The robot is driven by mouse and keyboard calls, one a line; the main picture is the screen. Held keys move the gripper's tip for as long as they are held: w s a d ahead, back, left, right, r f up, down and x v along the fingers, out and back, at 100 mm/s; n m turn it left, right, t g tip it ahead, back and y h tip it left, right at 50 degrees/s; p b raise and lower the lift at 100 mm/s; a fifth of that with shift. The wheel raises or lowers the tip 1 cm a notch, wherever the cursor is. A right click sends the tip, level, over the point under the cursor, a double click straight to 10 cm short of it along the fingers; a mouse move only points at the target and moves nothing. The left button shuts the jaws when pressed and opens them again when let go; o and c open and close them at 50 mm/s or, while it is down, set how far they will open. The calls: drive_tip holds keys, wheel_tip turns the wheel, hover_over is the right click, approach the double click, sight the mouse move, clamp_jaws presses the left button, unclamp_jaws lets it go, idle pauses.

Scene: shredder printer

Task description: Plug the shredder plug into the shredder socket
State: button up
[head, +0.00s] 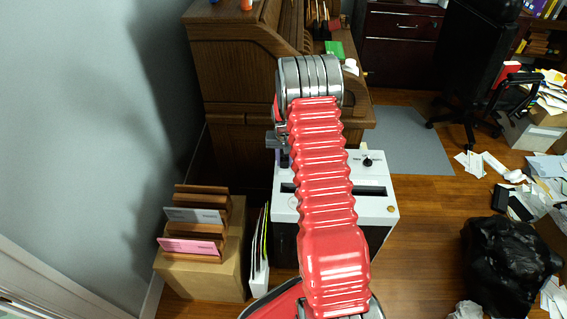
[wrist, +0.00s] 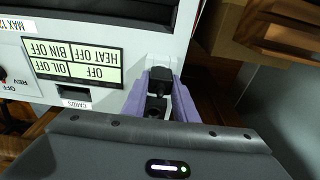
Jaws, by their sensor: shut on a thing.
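My gripper (wrist: 161,78) has purple fingers and is shut on the black shredder plug (wrist: 156,105) in the wrist view. Black parts show between the fingers and at their tips. The fingers are right beside the corner of the white shredder (wrist: 115,24), next to its label panel. In the head view the shredder (head: 378,208) stands below my red arm, and my gripper (head: 277,143) shows only in part at its back left edge. I cannot make out the shredder socket clearly, nor tell whether the plug touches it.
A cardboard box (head: 205,274) with wooden letter racks stands left of the shredder. A wooden desk (head: 238,75) is behind it. A black bag (head: 507,265) and scattered papers lie at the right. Some wooden floor (head: 425,230) is clear right of the shredder.

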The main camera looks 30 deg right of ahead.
sight(285, 159)
drive_tip(key=shift+r, duration=0.1)
wheel_tip(285, 159, up, 10)
drive_tip(key=shift+f, duration=0.1)
idle(0.3)
drive_tip(key=o, duration=0.5)
clamp_jaws()
drive_tip(key=s+a+r+n, duration=0.1)
drive_tip(key=a+r+n, duration=0.1)
drive_tip(key=a, duration=0.8)
drive_tip(key=s+a+r+n, duration=0.1)
drive_tip(key=a+r+n, duration=0.2)
drive_tip(key=a, duration=0.6)
drive_tip(key=s+a+r+n, duration=0.1)
drive_tip(key=a+r+n, duration=0.1)
drive_tip(key=a+r, duration=0.4)
drive_tip(key=a, duration=0.4)
drive_tip(key=shift+s+a+y, duration=0.3)
drive_tip(key=shift+s+y, duration=0.05)
drive_tip(key=shift+y, duration=0.05)
